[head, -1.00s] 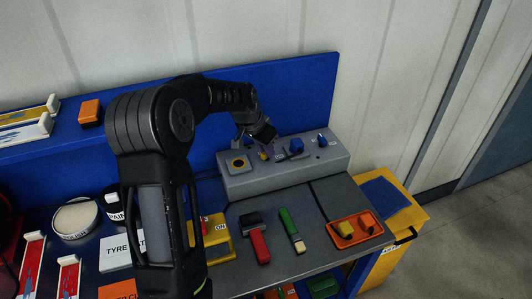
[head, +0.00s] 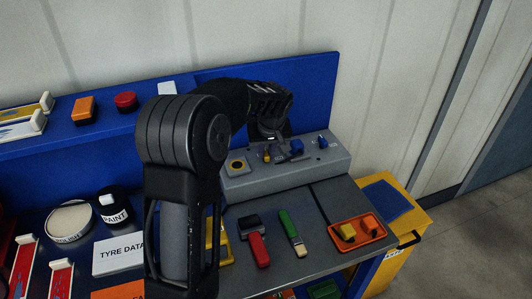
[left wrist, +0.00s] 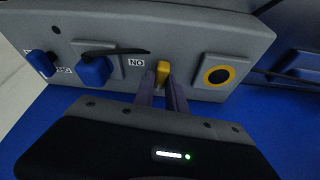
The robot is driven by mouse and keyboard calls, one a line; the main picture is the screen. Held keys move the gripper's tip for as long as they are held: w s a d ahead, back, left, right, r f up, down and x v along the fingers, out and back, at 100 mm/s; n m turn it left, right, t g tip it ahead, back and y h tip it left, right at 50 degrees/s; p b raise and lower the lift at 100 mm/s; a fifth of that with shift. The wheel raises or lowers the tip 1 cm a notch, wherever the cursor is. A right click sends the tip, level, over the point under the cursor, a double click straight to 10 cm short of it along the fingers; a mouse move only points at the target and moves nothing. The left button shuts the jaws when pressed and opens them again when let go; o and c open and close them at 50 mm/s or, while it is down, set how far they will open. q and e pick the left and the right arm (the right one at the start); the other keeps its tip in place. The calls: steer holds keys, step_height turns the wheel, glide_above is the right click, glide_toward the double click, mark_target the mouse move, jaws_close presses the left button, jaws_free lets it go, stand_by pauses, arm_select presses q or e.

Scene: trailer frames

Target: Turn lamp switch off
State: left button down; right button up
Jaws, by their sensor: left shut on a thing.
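A grey control box (head: 290,176) stands at the back of the bench; it also shows in the left wrist view (left wrist: 205,38). On it is a small yellow switch lever (head: 267,157), seen close in the left wrist view (left wrist: 163,70) beside a label that reads ON upside down. My left gripper (left wrist: 162,88) has its two fingers shut on this yellow lever, one on each side. In the head view my left gripper (head: 270,143) is dark and partly hides the box's top. My right gripper is not in view.
Blue knobs (left wrist: 97,70) and a yellow-ringed dark button (left wrist: 217,75) flank the lever. A red-handled tool (head: 258,248), a green-handled brush (head: 289,226) and an orange tray (head: 372,244) lie in front. A blue back panel (head: 320,90) rises behind the box.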

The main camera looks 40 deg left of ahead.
arm_select(q)
steer(key=shift+n+g, duration=0.3)
steer(key=shift+n, duration=0.5)
steer(key=c, duration=1.4)
jaws_free()
steer(key=shift+o, duration=0.2)
steer(key=shift+b, duration=0.3)
steer(key=b+v, duration=0.1)
steer(key=v, duration=0.6)
steer(key=shift+d+r, duration=0.3)
steer(key=shift+r, duration=0.05)
steer(key=shift+f, duration=0.1)
